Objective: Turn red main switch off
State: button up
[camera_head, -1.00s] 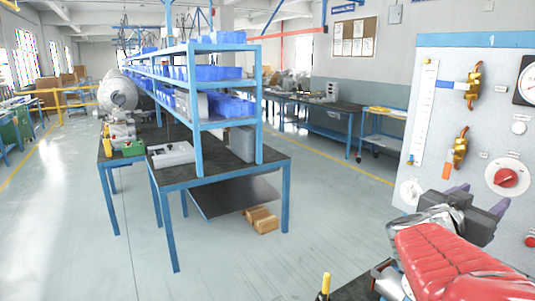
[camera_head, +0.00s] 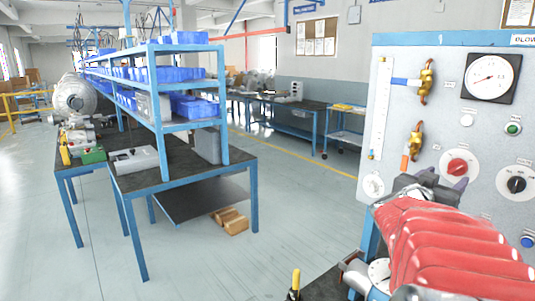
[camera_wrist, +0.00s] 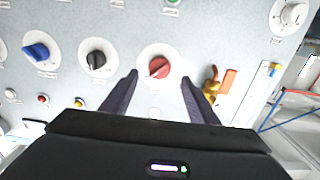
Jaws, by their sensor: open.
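The red main switch (camera_head: 457,168) is a round red knob on a white disc on the grey panel (camera_head: 450,112), right of the valves in the head view. In the wrist view the red knob (camera_wrist: 159,67) sits between and beyond my two fingertips, with a slanted light mark on its face. My gripper (camera_wrist: 160,80) is open, its dark fingers one on each side of the knob. I cannot tell the exact gap to the panel. In the head view my gripper (camera_head: 437,186) is just below the knob, and my red-covered arm hides the panel's lower part.
A black knob (camera_wrist: 97,60) and a blue knob (camera_wrist: 40,52) are left of the switch in the wrist view. A brass valve with an orange handle (camera_wrist: 227,82) is close to the right finger. A gauge (camera_head: 490,77) is above. Benches with blue bins (camera_head: 185,72) stand left.

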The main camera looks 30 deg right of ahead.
aim_at(455, 171)
jog(key=shift+w+d, duration=0.2)
jog(key=shift+d, duration=0.9)
jog(key=shift+w+d, duration=0.15)
jog(key=shift+d, duration=1)
jog(key=shift+w+d, duration=0.2)
jog(key=shift+d, duration=0.9)
jog(key=shift+c, duration=0.5)
jog(key=c, duration=0.9)
jog(key=shift+a, duration=0.1)
jog(key=shift+c, duration=0.2)
